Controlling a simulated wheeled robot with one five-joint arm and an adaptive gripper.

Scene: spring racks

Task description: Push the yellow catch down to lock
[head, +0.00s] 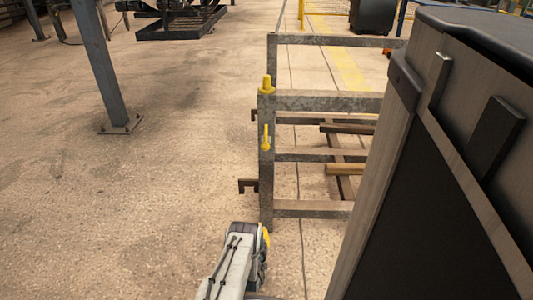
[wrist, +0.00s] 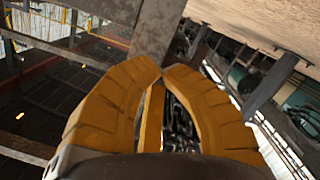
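A narrow yellow strip and dark tangled shapes show in the gap behind the tips. I cannot make out the catch in the wrist view.
The grey rack (head: 325,102) has several crossbars, with brown bars inside and short hooks on its left. A large dark cabinet (head: 455,190) blocks the right side. A grey column (head: 97,65) stands at the upper left. The concrete floor left of the rack is clear.

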